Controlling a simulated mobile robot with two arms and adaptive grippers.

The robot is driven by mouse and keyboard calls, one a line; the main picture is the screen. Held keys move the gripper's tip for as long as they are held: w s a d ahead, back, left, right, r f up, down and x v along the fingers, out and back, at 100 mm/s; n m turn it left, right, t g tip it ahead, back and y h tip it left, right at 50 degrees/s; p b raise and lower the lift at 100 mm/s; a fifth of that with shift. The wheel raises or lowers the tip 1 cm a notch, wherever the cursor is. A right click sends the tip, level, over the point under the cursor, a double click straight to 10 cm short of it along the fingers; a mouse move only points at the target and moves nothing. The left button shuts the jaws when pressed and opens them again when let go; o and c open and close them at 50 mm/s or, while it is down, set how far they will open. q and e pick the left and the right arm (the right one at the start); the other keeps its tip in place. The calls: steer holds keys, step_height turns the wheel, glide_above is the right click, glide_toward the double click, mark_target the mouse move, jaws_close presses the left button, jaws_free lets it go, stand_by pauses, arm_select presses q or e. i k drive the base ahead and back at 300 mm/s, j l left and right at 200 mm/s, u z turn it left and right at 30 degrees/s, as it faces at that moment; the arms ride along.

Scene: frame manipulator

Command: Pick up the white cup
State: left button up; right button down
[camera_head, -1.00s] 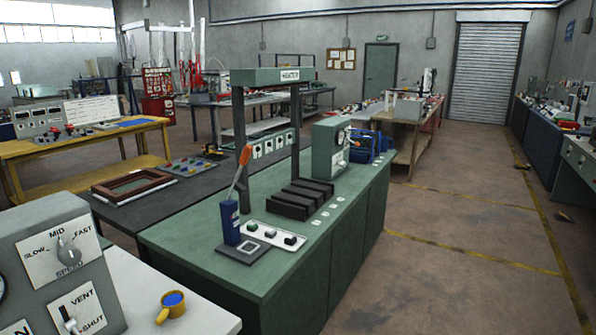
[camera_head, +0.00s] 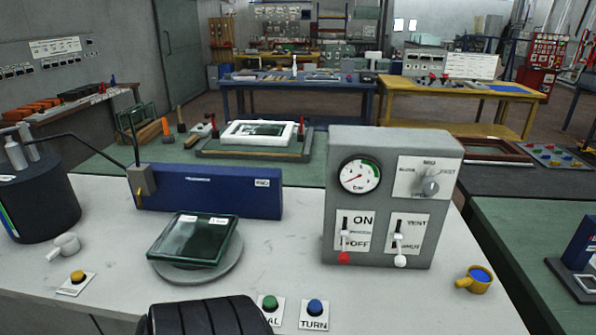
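A small white cup (camera_head: 66,245) sits on the near white worktop at the left. Its handle points to the lower left. It stands just right of a dark round drum and behind a yellow button plate. Nothing touches it from above.
The white worktop (camera_head: 285,262) also bears a dark drum (camera_head: 38,203), a yellow button (camera_head: 77,277), a green glass plate (camera_head: 195,240) on a round turntable, a blue box (camera_head: 212,190), a grey control box (camera_head: 385,252) and a yellow cup (camera_head: 474,281).

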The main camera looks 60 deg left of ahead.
mark_target(68, 245)
steer(key=u, duration=3.45)
steer(key=i+j+z, duration=0.1)
steer(key=j+z, duration=0.15)
steer(key=z, duration=0.2)
steer(key=i+j+z, duration=0.1)
steer(key=j+z, duration=0.2)
steer(key=z, duration=0.15)
steer(key=j+z, duration=0.45)
steer(key=l, duration=0.1)
